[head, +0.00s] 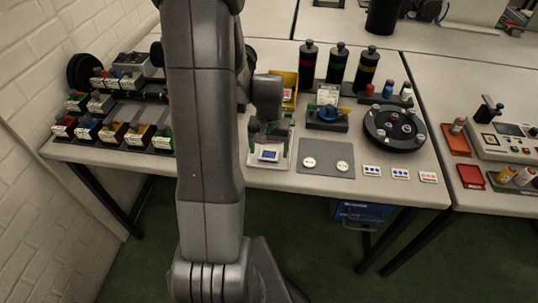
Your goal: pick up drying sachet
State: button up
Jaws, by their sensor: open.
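A small white packet with a blue label (268,155), which looks like the drying sachet, lies in a shallow clear-white tray (256,165) near the table's front edge. My gripper (269,137) is open, pointing down above the tray, with its fingers to the left and right of the packet's position. I see no contact, but its exact height over the packet is hard to tell. My arm hides part of the table to the left of the tray.
A grey mat with two white discs (309,162) lies right of the tray, with several dotted cards (371,170) beyond. Behind stand a yellow bin (290,104), a black device with a blue knob (327,116), tall black bottles (337,64) and a round black carousel (394,129).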

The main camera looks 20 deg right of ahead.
jog(key=shift+f, duration=0.65)
jog(key=c, duration=1.1)
jog(key=shift+o, duration=0.2)
jog(key=shift+r, duration=0.15)
